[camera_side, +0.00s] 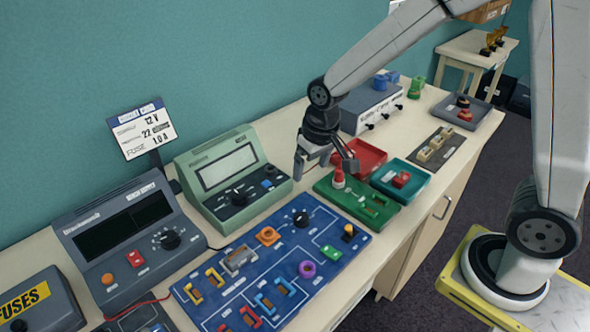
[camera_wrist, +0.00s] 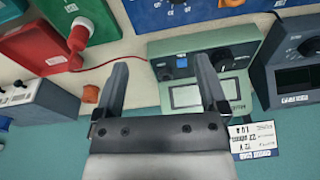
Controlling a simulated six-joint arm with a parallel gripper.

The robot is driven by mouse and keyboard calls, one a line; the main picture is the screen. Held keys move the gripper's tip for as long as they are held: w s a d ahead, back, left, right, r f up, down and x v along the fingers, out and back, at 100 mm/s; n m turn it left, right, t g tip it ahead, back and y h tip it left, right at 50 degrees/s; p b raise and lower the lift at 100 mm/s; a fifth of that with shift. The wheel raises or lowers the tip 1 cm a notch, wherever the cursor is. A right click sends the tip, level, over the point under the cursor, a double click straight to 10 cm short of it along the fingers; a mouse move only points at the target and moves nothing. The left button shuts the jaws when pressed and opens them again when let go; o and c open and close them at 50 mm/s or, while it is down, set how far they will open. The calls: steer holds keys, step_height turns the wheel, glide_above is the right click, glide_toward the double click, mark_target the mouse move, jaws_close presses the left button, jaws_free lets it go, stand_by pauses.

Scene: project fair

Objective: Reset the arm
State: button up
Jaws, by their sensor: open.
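My gripper (camera_side: 325,168) is open, with nothing between its fingers. In the side view it hangs over the back of the bench, between the green meter (camera_side: 232,178) and the red tray (camera_side: 364,160). A red plug-like piece (camera_side: 338,180) stands on the green board (camera_side: 384,216), close to my fingers in the side view. In the wrist view the red piece (camera_wrist: 78,38) is left of the fingers, apart from them.
A blue circuit panel (camera_side: 235,292) with several parts fills the front bench. A power supply (camera_side: 118,232) and a sign (camera_side: 142,130) stand at left. A teal tray (camera_side: 416,172) and a grey box (camera_side: 370,106) lie right and behind. A red cable (camera_wrist: 115,62) crosses the bench.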

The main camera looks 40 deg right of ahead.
steer(key=s+d+f+n, duration=0.1)
steer(key=s+d, duration=0.3)
steer(key=s, duration=0.6)
steer(key=shift+s+f+t, duration=0.2)
steer(key=shift+s+t, duration=0.15)
steer(key=shift+t, duration=0.05)
stand_by(0.4)
